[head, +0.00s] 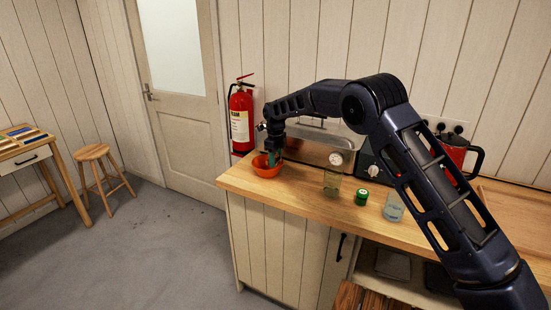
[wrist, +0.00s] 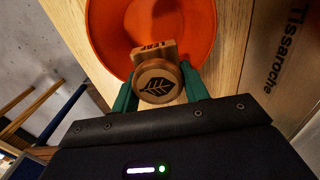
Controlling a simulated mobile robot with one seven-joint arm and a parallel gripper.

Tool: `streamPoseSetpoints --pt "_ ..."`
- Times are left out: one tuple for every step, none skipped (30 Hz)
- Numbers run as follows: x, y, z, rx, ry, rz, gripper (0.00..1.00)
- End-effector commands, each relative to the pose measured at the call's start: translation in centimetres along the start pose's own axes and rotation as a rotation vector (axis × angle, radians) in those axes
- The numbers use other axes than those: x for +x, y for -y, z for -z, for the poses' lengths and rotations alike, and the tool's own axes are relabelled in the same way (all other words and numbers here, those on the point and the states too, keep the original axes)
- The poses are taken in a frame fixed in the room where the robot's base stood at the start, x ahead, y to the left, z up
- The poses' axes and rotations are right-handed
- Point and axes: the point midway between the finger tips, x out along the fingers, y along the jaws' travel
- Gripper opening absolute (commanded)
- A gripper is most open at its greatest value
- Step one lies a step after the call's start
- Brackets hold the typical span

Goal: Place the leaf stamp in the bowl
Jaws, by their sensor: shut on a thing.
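The leaf stamp (wrist: 157,83) is a wooden block with a dark leaf on its round face, seen in the wrist view. My gripper (wrist: 160,88) is shut on it, with a green finger on each side. The stamp is in front of the orange bowl (wrist: 190,18), overlapping its inside in the wrist view. In the head view my gripper (head: 273,158) points down over the orange bowl (head: 266,171) at the left end of the wooden counter. The stamp is too small to make out there. I cannot tell whether it touches the bowl.
On the counter (head: 300,200) stand a glass jar (head: 333,182), a green-lidded jar (head: 361,197) and a clear glass (head: 394,207). A metal box (head: 315,143) stands behind my gripper. The counter's left edge is close to the bowl.

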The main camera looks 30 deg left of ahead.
Motion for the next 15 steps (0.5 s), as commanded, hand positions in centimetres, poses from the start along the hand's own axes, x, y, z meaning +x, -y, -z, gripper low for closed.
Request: streamPoseSetpoints --pt "0.12 -0.01 -0.01 0.000 0.000 0.000 0.22" --pt "0.20 0.00 0.00 0.000 0.000 0.000 0.22" --pt "0.29 0.00 -0.01 0.000 0.000 0.000 0.22" --pt "0.36 0.00 -0.01 0.000 0.000 0.000 0.22" --pt "0.43 0.00 -0.01 0.000 0.000 0.000 0.22" --pt "0.53 0.00 -0.01 0.000 0.000 0.000 0.22" --pt "0.60 0.00 -0.01 0.000 0.000 0.000 0.22" --pt "0.67 0.00 -0.01 0.000 0.000 0.000 0.22" --pt "0.74 -0.01 -0.01 0.000 0.000 0.000 0.22" --pt "0.76 0.00 -0.01 0.000 0.001 0.000 0.22" --pt "0.75 0.00 -0.01 0.000 0.001 0.000 0.22" --pt "0.74 0.00 -0.01 0.000 0.001 0.000 0.22" --pt "0.75 0.00 -0.01 0.000 0.001 0.000 0.51" --pt "0.75 0.00 -0.01 0.000 0.001 0.000 0.56" --pt "0.75 0.00 -0.01 0.000 0.000 0.000 0.64"
